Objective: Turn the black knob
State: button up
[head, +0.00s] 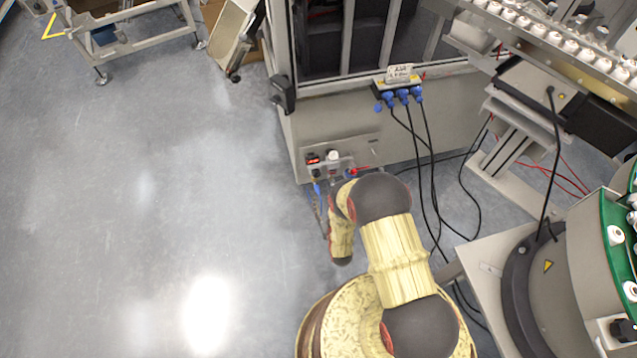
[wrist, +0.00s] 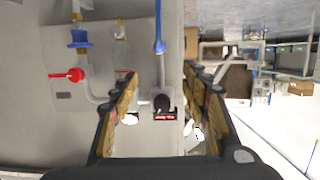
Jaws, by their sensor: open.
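The black knob (wrist: 162,101) is a small round dark knob on a grey box in the wrist view, with a red-lit label beside it. In the head view it is a small dark spot (head: 317,173) on the low fitting of the machine cabinet. My gripper (wrist: 163,86) is open and empty. Its two fingers stand on either side of the knob in the wrist picture, and the knob shows in the gap. I cannot tell how far the fingertips are from it. In the head view my gripper is mostly hidden by my arm.
By the knob are a blue fitting (wrist: 160,46) on a pipe, a red valve handle (wrist: 75,75) and a blue valve (wrist: 78,38). Black cables (head: 428,160) hang from a socket box to the right. A conveyor with white caps (head: 570,46) stands at upper right.

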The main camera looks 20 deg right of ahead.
aim_at(317, 176)
notch_tip(317, 176, up, 6)
jog(key=w+t, duration=0.1)
jog(key=t, duration=0.2)
jog(key=w+b, duration=0.1)
jog(key=w, duration=0.4)
jog(key=w+b, duration=0.1)
jog(key=w, duration=0.2)
jog(key=shift+r+b, duration=0.25)
jog(key=shift+b, duration=0.1)
jog(key=shift+c, duration=1.3)
jog(key=c, duration=0.8)
jog(key=shift+c, duration=0.4)
